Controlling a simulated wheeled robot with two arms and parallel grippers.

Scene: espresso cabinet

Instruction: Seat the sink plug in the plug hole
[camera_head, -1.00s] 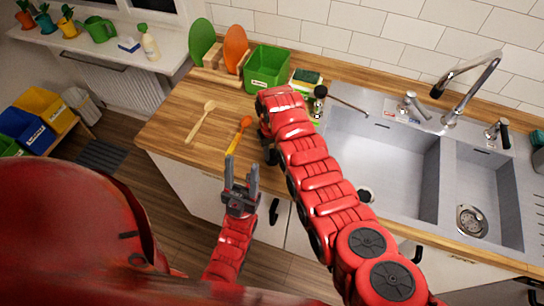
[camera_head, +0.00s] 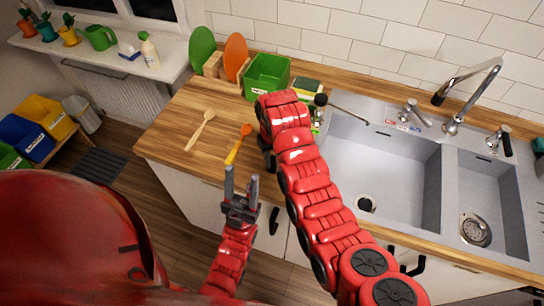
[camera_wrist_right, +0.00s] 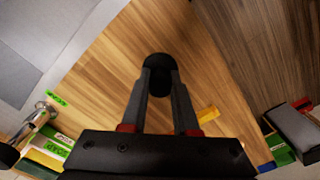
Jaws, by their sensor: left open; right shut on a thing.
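My right gripper (camera_wrist_right: 160,85) is shut on a black round thing (camera_wrist_right: 159,66), which looks like the sink plug, held over the wooden counter. In the head view, my right arm hides most of this gripper and the plug. The plug hole (camera_head: 366,203) is a dark round opening in the floor of the large sink basin (camera_head: 385,165), to the right of my right arm. Nothing covers it. My left gripper (camera_head: 241,182) is open and empty in front of the counter edge.
A green crate (camera_head: 267,78) stands behind. A tap (camera_head: 468,95) rises behind the sink. The smaller basin has a metal strainer (camera_head: 475,229).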

